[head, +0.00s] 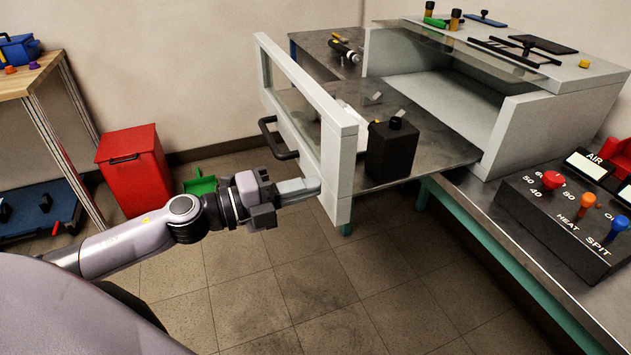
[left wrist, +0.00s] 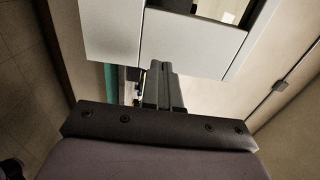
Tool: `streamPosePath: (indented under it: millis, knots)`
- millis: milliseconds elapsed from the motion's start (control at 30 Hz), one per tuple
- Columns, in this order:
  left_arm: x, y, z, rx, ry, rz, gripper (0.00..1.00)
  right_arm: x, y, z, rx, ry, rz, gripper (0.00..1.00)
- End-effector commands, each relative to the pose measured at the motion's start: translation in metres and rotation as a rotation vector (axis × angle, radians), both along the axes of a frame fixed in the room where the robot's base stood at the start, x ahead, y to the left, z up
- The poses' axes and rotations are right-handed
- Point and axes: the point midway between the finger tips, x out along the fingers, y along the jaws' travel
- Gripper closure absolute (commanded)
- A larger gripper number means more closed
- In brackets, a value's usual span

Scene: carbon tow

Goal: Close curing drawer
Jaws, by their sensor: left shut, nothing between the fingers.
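The curing drawer (head: 430,152) stands pulled out of the light grey curing box (head: 532,125). Its pale front frame (head: 335,150) has a clear pane and a black bar handle (head: 274,140) on the outer face. A black block-shaped container (head: 392,150) and small loose pieces are on the drawer's dark tray. My left gripper (head: 312,186) is shut and empty, its fingertips at the lower part of the front frame, below and right of the handle. In the left wrist view the shut fingers (left wrist: 162,85) point at the pale frame (left wrist: 190,42); I cannot tell whether they touch. My right gripper is not in view.
A control panel (head: 570,215) with coloured knobs sits on the bench at right. A red bin (head: 136,168), a green object (head: 200,185) and a wooden table (head: 30,75) stand at left. Tiled floor (head: 330,290) below the drawer is clear.

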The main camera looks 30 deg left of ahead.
Motion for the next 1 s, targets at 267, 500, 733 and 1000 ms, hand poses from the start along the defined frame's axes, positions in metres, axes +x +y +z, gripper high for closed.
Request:
streamPosePath:
  millis: [267,500,733,1000]
  knots:
    - [0.014,-0.012,0.001,-0.001,0.0,0.001,1.0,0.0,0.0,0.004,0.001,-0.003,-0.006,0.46]
    - [0.016,-0.014,0.0,-0.001,0.001,0.0,1.0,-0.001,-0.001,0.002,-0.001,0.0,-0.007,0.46]
    - [0.016,-0.014,0.0,-0.001,0.001,0.0,1.0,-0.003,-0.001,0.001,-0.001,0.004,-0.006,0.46]
    - [0.026,-0.022,0.003,-0.001,-0.002,0.0,1.0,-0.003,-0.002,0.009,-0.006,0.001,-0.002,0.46]
